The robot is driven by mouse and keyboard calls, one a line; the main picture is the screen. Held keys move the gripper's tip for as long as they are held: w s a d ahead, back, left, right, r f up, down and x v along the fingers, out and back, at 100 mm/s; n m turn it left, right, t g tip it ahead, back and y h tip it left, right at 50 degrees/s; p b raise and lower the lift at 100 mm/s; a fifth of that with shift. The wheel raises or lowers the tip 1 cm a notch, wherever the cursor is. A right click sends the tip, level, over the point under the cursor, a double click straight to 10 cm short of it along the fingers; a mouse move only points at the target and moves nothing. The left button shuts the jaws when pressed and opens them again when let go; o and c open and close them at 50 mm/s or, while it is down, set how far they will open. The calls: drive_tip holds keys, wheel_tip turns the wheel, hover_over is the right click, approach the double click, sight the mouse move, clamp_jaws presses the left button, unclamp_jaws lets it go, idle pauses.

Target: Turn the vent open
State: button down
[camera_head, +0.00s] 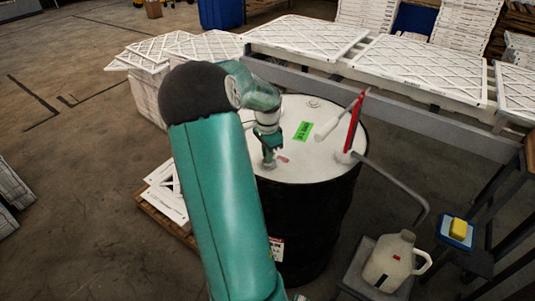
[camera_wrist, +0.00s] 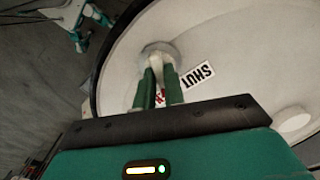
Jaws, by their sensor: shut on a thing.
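A black drum (camera_head: 315,225) with a white lid (camera_head: 325,165) stands in front of me. The vent (camera_head: 268,165) is a small fitting on the near left part of the lid. My gripper (camera_head: 268,153) reaches down onto it and partly hides it. In the wrist view, the two green fingers (camera_wrist: 160,88) are shut on the vent's pale upright part (camera_wrist: 157,62). A bit of red shows between the fingers.
A pump with a red lever (camera_head: 353,122) and a bent grey pipe (camera_head: 405,185) stands on the lid's right. A green label (camera_head: 303,131) lies behind the gripper. A white jug (camera_head: 392,262) stands at front right. Framed filters (camera_head: 425,65) lie on a rack behind.

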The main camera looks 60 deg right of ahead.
drive_tip(key=shift+m, duration=1.9)
drive_tip(key=c, duration=1.5)
unclamp_jaws()
wheel_tip(320, 180, up, 14)
drive_tip(key=shift+f, duration=0.1)
